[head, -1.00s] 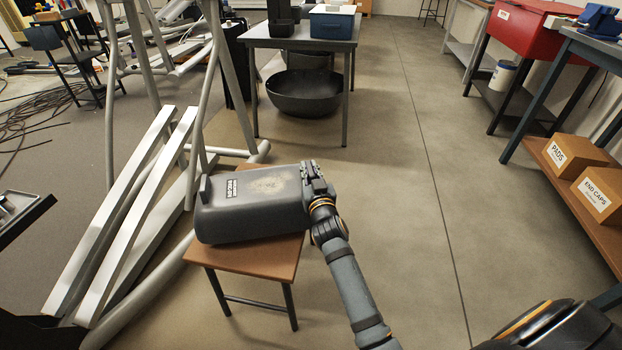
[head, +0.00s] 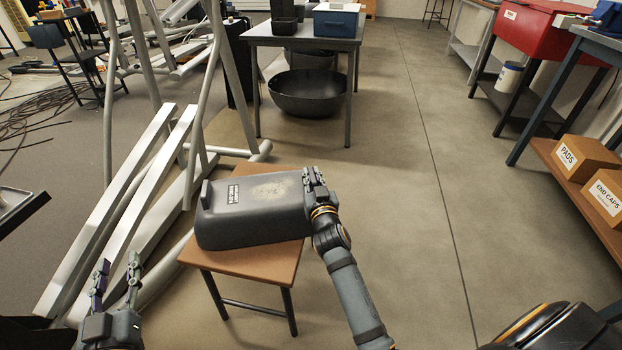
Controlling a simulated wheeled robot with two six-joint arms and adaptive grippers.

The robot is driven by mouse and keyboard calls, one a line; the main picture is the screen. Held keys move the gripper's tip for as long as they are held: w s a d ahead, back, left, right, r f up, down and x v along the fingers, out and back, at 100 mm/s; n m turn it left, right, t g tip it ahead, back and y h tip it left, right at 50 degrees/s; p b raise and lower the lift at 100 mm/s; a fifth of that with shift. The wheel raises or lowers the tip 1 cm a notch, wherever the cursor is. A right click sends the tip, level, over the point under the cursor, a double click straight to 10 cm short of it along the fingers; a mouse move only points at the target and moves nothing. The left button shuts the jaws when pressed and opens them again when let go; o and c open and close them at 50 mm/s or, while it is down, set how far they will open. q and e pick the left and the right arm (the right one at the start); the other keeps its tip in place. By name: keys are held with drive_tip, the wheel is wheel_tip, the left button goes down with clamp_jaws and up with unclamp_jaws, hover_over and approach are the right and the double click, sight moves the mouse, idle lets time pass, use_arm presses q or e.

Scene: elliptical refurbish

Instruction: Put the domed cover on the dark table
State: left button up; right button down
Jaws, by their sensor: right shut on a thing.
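The domed cover (head: 262,212) is a dark grey shell with a small label and a pale worn patch on top. It lies on a brown-topped stool (head: 270,262). My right gripper (head: 314,182) is shut on the cover's right end; the exact contact is partly hidden. My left gripper (head: 117,268) is open and empty at the lower left, apart from the cover. A dark grey table (head: 262,37) stands at the back, beyond the stool; it may be the dark table.
Dark bins and a blue box (head: 334,20) occupy that table; a large dark bowl (head: 307,93) is beneath it. A pale metal frame (head: 140,215) stands left of the stool. Shelves with cardboard boxes (head: 585,158) line the right. The middle floor is clear.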

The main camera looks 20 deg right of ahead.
use_arm(q)
drive_tip(key=shift+r+t, duration=0.6)
drive_tip(key=shift+r, duration=0.9)
drive_tip(key=shift+r, duration=0.35)
use_arm(e)
drive_tip(key=shift+f, duration=0.1)
use_arm(q)
drive_tip(key=shift+r+t, duration=0.1)
drive_tip(key=shift+t, duration=0.2)
use_arm(e)
drive_tip(key=c, duration=1.3)
unclamp_jaws()
drive_tip(key=shift+c, duration=0.2)
use_arm(q)
drive_tip(key=shift+s, duration=0.1)
use_arm(e)
drive_tip(key=shift+f, duration=0.1)
